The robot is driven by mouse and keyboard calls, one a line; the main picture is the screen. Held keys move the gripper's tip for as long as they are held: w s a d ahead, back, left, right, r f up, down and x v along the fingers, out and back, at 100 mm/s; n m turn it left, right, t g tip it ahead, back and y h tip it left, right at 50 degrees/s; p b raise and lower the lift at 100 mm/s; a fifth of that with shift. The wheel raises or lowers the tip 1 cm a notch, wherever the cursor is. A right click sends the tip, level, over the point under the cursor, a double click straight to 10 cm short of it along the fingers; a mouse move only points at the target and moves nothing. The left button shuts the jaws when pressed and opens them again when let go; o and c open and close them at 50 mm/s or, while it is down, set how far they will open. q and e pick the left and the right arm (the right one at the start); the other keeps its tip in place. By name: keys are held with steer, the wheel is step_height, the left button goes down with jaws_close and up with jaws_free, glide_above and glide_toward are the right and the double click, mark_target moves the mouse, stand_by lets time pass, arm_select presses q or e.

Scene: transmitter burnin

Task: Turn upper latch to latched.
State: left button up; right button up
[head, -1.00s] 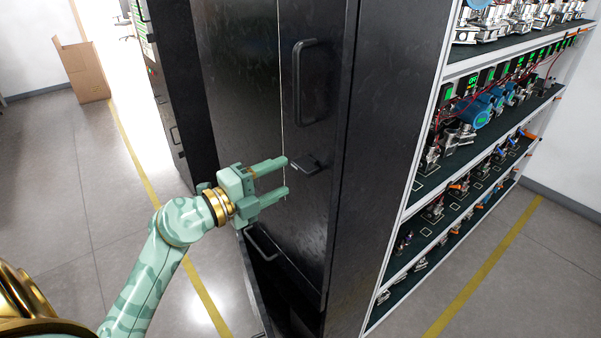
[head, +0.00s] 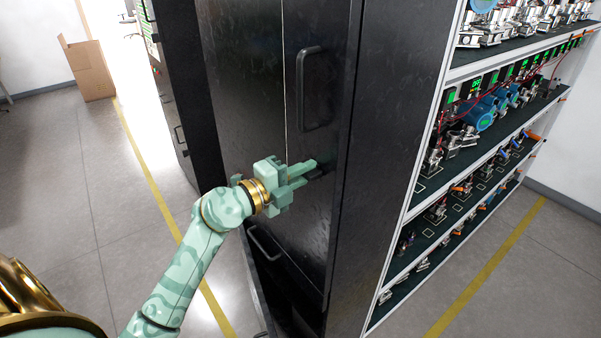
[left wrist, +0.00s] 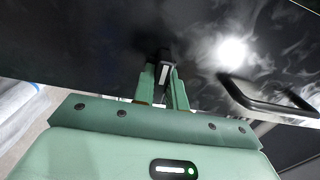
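The upper latch is a small dark lever (head: 319,173) on the black cabinet door (head: 305,220), below a long vertical pull handle (head: 300,90). My left gripper (head: 310,174) is at the latch, its fingers pointing at the door and covering most of the lever in the head view. In the left wrist view the latch (left wrist: 163,74) stands between the two green fingers (left wrist: 163,90), which sit close on either side and look shut on it. The latch's exact angle is hard to tell. My right gripper is not in view.
A second handle (head: 264,243) sits low on the cabinet. A shelf rack with devices (head: 480,120) stands to the right. A cardboard box (head: 88,70) is on the floor at the back left. The floor left of the cabinet is open.

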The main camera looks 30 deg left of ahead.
arm_select(q)
jaws_close()
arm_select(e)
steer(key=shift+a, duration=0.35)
